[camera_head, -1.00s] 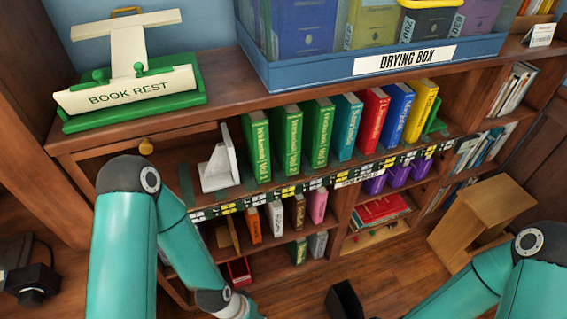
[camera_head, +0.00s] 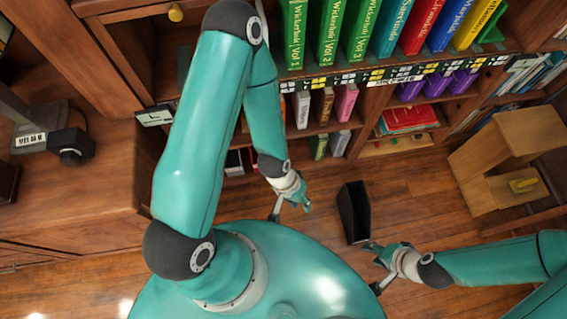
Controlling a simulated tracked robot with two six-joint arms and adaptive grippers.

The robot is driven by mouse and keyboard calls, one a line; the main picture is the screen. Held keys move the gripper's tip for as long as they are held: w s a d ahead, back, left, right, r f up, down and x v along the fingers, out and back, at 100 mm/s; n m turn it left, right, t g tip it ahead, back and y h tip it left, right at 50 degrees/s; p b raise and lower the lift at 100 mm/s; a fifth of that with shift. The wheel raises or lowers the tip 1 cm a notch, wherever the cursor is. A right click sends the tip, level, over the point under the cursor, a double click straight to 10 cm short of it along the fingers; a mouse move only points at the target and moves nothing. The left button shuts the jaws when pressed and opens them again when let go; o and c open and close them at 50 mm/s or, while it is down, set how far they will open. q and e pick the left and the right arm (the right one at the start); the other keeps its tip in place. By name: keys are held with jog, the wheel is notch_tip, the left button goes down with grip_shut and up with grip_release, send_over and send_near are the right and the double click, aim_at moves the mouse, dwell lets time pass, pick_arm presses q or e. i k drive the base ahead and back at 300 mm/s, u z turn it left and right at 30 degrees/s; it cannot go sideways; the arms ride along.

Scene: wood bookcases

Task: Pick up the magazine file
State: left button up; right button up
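The magazine file, a black open-topped upright box (camera_head: 353,212), stands on the wooden floor in the middle right of the head view. My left gripper (camera_head: 291,212) is to the left of it, apart from it, with its fingers spread and nothing between them. My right gripper (camera_head: 369,268) is just in front of the file's near end, with its fingers spread and empty. One right finger shows close to the file's lower edge; I cannot tell whether it touches.
A bookcase with green, red, blue and yellow books (camera_head: 375,30) stands behind. A wooden step stool (camera_head: 505,150) is to the right. A wooden desk (camera_head: 75,190) with a black device is at the left. Bare floor (camera_head: 415,200) lies between the file and the stool.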

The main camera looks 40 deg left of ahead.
aim_at(353, 201)
jog(key=u, duration=0.05)
jog(key=k, duration=2.35)
jog(key=u, duration=0.55)
jog(key=i, duration=1)
jog(key=z, duration=0.05)
